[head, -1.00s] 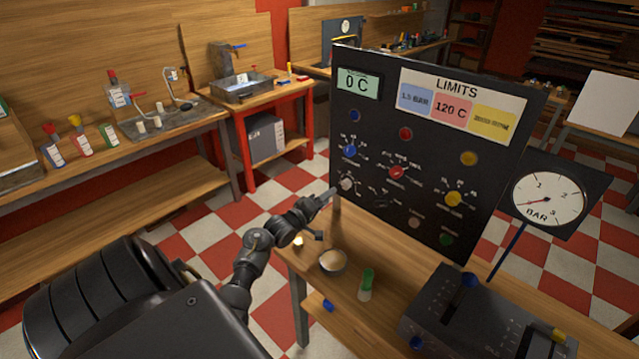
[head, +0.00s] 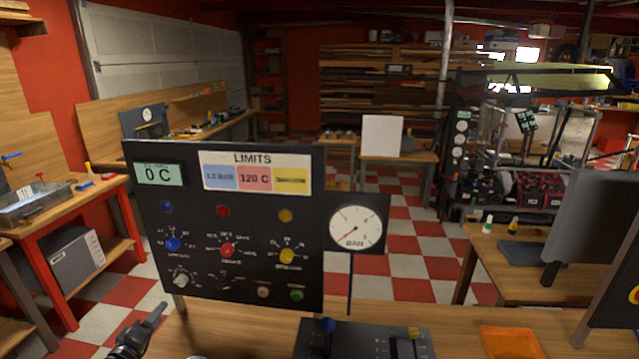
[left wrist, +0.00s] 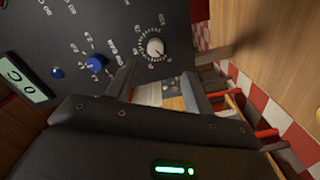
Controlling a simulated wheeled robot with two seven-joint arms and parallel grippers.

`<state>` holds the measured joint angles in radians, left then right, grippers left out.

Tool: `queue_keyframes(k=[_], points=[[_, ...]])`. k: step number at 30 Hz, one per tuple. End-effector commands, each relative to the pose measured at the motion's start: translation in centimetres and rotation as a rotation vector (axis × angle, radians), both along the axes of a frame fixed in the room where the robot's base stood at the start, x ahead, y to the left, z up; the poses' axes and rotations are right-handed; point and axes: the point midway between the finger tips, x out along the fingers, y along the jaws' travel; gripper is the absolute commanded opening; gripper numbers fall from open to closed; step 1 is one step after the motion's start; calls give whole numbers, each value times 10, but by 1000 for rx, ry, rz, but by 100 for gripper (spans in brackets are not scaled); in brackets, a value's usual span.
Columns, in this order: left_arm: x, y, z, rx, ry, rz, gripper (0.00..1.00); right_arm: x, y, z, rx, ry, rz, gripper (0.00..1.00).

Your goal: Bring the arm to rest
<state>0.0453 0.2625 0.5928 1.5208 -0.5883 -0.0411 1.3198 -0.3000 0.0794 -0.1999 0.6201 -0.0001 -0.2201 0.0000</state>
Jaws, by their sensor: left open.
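My left gripper (head: 150,322) is at the bottom left of the head view, in front of the lower left corner of the black control panel (head: 135,215). Its jaws are open and empty; in the left wrist view the two fingers (left wrist: 157,82) stand apart with the bench area behind them. The white knob (head: 181,280) on the panel is just above and right of the fingertips in the head view. It also shows in the left wrist view (left wrist: 155,47), clear of the fingers. Most of my left arm is outside the head view. My right gripper is not in view.
The panel and a round bar gauge (head: 355,228) stand on the wooden bench (head: 225,325). A dark lever box (head: 375,342) and an orange tray (head: 510,343) are at the bench front. A red-legged side bench (head: 60,225) is at the left.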

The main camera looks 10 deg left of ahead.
Motion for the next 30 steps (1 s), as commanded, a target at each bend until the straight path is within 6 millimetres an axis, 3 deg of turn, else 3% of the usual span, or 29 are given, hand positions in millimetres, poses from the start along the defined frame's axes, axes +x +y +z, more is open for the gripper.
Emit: queue_keyframes(k=[5,9,12,18,30], points=[[-31,-53,-45,304,258,-34,52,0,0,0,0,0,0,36],[-96,-122,-83,638,556,-150,52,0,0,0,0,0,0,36],[-147,-162,-95,798,722,-268,52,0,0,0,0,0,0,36],[-220,-212,-98,943,899,-475,52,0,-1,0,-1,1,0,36],[-324,-271,-80,1032,1054,-831,52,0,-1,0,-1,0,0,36]])
